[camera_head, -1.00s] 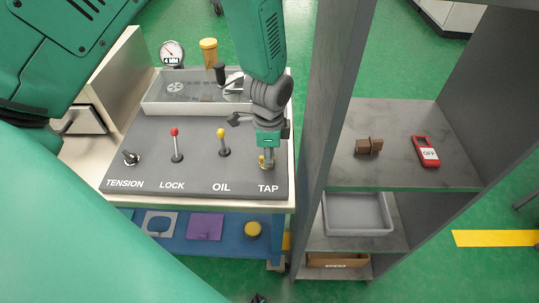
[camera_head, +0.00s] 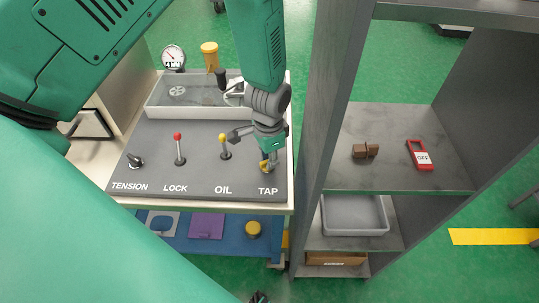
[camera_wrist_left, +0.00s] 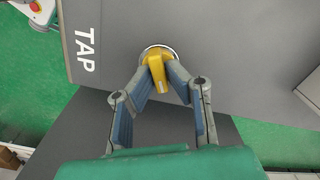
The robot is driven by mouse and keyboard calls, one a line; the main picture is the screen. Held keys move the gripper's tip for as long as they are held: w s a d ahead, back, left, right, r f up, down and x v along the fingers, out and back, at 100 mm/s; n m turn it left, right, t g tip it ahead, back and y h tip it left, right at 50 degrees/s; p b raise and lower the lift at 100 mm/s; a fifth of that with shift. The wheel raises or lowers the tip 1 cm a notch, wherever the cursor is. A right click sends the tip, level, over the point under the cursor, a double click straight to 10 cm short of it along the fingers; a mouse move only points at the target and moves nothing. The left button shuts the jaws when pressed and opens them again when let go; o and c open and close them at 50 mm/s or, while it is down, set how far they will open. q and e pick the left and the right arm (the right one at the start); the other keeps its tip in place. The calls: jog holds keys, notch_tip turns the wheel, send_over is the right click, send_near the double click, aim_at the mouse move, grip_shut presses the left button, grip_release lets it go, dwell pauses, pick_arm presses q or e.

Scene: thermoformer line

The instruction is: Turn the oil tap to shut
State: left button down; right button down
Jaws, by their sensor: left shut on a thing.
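The oil tap (camera_head: 265,167) is a small yellow handle on the grey panel (camera_head: 150,185), just above the word TAP. My left gripper (camera_head: 268,166) reaches down onto it from above. In the left wrist view the yellow tap handle (camera_wrist_left: 157,72) sits on a round pale base, between the two fingers of my left gripper (camera_wrist_left: 160,82). The fingers are closed in on the handle. In the head view the gripper hides part of the tap. My right gripper is not clearly in view; only a small dark tip shows at the bottom edge of the head view.
The OIL lever (camera_head: 224,147) with a yellow knob stands just left of my gripper. The LOCK lever (camera_head: 178,149) and TENSION switch (camera_head: 135,161) are farther left. A grey shelf unit (camera_head: 317,130) stands close on the right, holding a red padlock-like tag (camera_head: 420,156).

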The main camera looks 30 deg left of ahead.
pick_arm(q)
jog(key=n+p, duration=0.1)
jog(key=n, duration=0.2)
jog(key=n+p, duration=0.1)
jog(key=n, duration=0.2)
jog(key=shift+w+a+r+n, duration=0.1)
jog(key=shift+a+n, duration=0.05)
jog(key=shift+n, duration=0.15)
jog(key=n+p, duration=0.2)
jog(key=n, duration=0.3)
jog(key=shift+a+n, duration=0.1)
jog(key=shift+n, duration=0.3)
jog(key=c, duration=1.6)
grip_release()
jog(key=shift+r, duration=0.2)
notch_tip(320, 180, up, 11)
jog(key=shift+r, duration=0.15)
